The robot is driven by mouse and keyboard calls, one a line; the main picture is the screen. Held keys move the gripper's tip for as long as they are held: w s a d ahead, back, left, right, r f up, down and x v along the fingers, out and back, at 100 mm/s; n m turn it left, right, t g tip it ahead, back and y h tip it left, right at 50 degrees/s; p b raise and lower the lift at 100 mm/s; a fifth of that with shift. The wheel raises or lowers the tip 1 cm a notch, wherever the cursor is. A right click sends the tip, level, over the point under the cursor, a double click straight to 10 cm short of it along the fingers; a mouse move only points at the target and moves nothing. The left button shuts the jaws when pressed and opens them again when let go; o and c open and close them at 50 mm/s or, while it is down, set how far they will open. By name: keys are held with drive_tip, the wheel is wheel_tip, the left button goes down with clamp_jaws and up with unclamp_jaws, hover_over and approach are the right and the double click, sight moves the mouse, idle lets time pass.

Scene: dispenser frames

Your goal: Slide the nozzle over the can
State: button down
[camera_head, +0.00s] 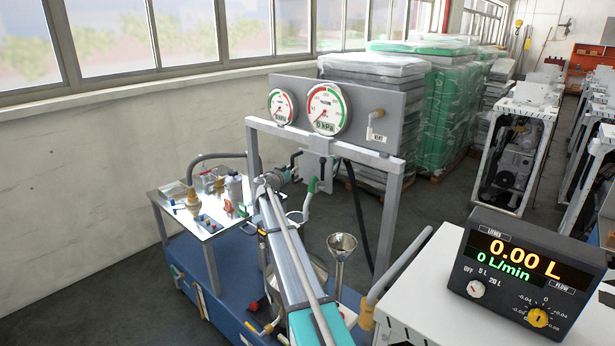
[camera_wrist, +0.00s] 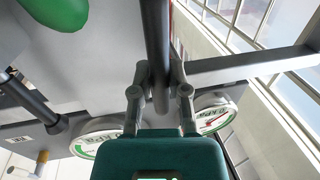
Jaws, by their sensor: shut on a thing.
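My gripper (camera_head: 272,182) is at the far end of my arm, in front of the metal frame. In the wrist view my gripper (camera_wrist: 160,92) has its fingers closed on either side of a dark grey tube, which I take to be the nozzle (camera_wrist: 155,38). The tube runs out of the top of that view. In the head view the nozzle is too small and covered to make out. A round grey vessel (camera_head: 319,269) beside my arm is mostly hidden by it; I cannot tell whether this is the can.
A metal funnel (camera_head: 342,242) stands right of my arm. The grey frame (camera_head: 388,215) carries a gauge panel (camera_head: 365,102). A side table (camera_head: 190,218) with small fittings stands left. A white cabinet (camera_head: 425,290) bears a black display box (camera_head: 525,275) at the front right.

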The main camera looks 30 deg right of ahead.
drive_tip(key=w, duration=0.1)
drive_tip(key=w+a, duration=0.1)
drive_tip(key=w, duration=0.3)
drive_tip(key=shift+w+a, duration=0.1)
drive_tip(key=shift+a, duration=0.3)
drive_tip(key=c, duration=0.6)
unclamp_jaws()
drive_tip(key=v, duration=1.2)
